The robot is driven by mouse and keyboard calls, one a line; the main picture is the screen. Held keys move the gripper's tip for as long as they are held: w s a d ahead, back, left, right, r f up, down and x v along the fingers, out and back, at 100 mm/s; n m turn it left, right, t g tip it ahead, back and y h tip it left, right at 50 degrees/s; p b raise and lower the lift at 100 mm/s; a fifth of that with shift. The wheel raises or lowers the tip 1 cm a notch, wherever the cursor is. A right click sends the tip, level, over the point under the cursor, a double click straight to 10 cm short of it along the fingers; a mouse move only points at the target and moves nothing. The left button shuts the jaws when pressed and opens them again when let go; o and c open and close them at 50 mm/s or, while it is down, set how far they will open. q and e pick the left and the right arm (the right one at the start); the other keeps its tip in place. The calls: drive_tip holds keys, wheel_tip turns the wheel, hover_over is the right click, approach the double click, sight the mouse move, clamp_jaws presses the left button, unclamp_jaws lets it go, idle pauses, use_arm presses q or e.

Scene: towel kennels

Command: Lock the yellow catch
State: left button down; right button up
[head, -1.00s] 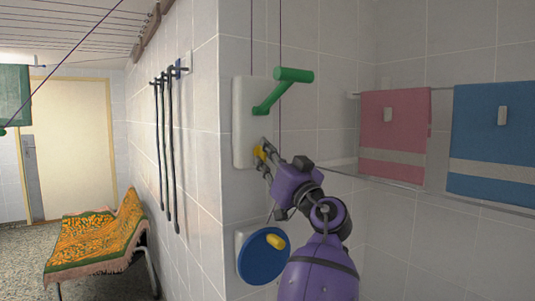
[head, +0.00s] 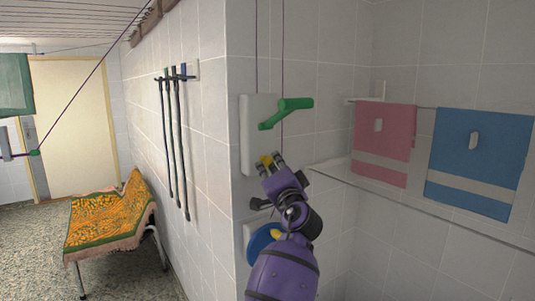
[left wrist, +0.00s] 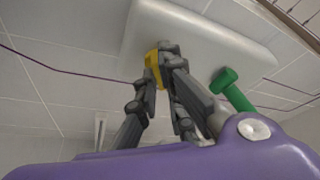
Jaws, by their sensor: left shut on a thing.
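The yellow catch (head: 264,161) is on the lower part of the white wall box (head: 247,140). In the left wrist view the yellow catch (left wrist: 152,64) sits between the fingers against the white box (left wrist: 205,40). My left gripper (head: 271,161) is shut on it, and the fingers hide part of it. The purple left arm comes up from below. The green crank handle (head: 288,110) sticks out from the box above the gripper; in the left wrist view the handle (left wrist: 236,92) is right of the fingers. My right gripper is not in view.
A blue disc (head: 261,244) with a yellow knob is on the wall below, partly behind my arm. Pink (head: 384,140) and blue (head: 478,165) towels hang at right. A bench with an orange-green cloth (head: 108,222) stands at left. Purple cords run above the box.

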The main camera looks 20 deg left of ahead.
use_arm(q)
drive_tip(key=shift+s+r+m+h+p, duration=0.2)
drive_tip(key=shift+r+m+h+p, duration=0.2)
drive_tip(key=shift+r+m+p, duration=0.45)
drive_tip(key=shift+f+m, duration=0.3)
drive_tip(key=shift+m, duration=0.35)
drive_tip(key=shift+w+f+m+g+h, duration=0.15)
drive_tip(key=shift+m+g+h, duration=0.1)
drive_tip(key=shift+m, duration=0.35)
drive_tip(key=shift+f+m+g+h, duration=0.15)
drive_tip(key=shift+m+g+h, duration=0.1)
drive_tip(key=shift+m, duration=0.95)
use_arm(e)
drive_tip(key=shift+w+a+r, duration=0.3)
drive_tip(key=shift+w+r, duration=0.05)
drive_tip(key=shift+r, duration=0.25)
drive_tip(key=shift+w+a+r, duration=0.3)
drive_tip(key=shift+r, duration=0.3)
use_arm(q)
drive_tip(key=shift+f+m+h, duration=0.1)
drive_tip(key=shift+m+h, duration=0.2)
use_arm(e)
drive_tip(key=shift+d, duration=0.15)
use_arm(q)
drive_tip(key=shift+g, duration=0.3)
drive_tip(key=c, duration=1.9)
unclamp_jaws()
drive_tip(key=shift+o, duration=0.2)
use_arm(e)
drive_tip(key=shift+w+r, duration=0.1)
